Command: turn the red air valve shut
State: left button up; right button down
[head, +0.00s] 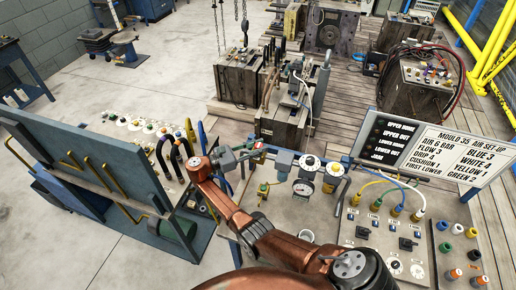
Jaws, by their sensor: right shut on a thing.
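The red air valve (259,146) shows as a small red handle at the left end of a pipe run with regulators and a round gauge. My right gripper (251,153) comes to it from the left, at the end of my copper-coloured arm. It is shut on the red valve's handle, and its fingers hide part of it. The valve is small in the view, so I cannot tell the handle's exact angle. My left gripper is not in view.
A panel with coloured hoses (370,235) stands at the right, below a white set-up board (450,152). A blue-grey rack with brass pipes (95,170) stands left. Grey floor lies open behind it.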

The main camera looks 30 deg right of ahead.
jog(key=c, duration=1.6)
grip_release()
jog(key=shift+s, duration=0.1)
jog(key=w+a, duration=0.1)
jog(key=a, duration=1.1)
jog(key=shift+w, duration=0.1)
